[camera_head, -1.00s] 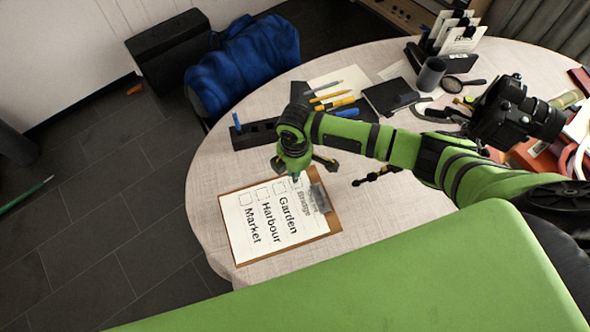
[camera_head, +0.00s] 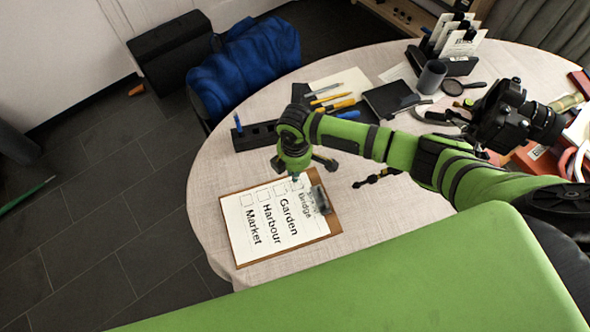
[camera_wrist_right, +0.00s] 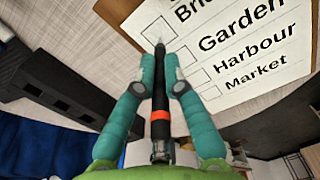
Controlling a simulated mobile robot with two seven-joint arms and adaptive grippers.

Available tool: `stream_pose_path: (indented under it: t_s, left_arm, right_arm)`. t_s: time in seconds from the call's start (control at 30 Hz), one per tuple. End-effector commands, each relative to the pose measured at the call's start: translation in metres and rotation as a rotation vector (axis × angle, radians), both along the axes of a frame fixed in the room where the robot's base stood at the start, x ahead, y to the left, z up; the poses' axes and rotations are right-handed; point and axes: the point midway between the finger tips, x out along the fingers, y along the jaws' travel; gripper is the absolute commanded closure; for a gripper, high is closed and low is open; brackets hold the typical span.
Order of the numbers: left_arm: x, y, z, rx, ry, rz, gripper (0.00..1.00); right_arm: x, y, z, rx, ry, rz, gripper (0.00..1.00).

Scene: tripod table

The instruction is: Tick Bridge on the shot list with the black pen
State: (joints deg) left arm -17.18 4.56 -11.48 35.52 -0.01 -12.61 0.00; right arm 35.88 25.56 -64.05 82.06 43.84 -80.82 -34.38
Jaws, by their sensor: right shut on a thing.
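The shot list (camera_head: 262,228) is a white sheet on a brown clipboard with a metal clip, lying on the table. It lists Bridge, Garden, Harbour and Market, each beside a square box. My right gripper (camera_head: 296,176) is over the Bridge end of the sheet. In the right wrist view its teal fingers (camera_wrist_right: 160,78) are shut on the black pen (camera_wrist_right: 160,92), which has an orange band. The pen's tip points at the lower edge of the Bridge box (camera_wrist_right: 156,30); I cannot tell whether it touches the paper. My left gripper is not in view.
A black block holder (camera_head: 255,136) with a blue item stands behind the clipboard. A small black tripod-like piece (camera_head: 376,178) lies to the right. A camera (camera_head: 512,118), a dark mug (camera_head: 432,77), a notebook (camera_head: 390,98) and pens crowd the right and back. Table left of the clipboard is clear.

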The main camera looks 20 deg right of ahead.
Motion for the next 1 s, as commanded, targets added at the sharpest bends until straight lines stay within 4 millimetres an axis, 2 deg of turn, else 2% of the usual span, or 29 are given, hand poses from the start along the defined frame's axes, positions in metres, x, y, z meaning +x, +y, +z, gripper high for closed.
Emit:
stream_pose_path:
  t_s: [1.0]
  left_arm:
    - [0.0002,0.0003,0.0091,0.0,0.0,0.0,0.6]
  right_arm:
    - [-0.004,-0.0002,0.0008,-0.001,0.0,0.0,1.0]
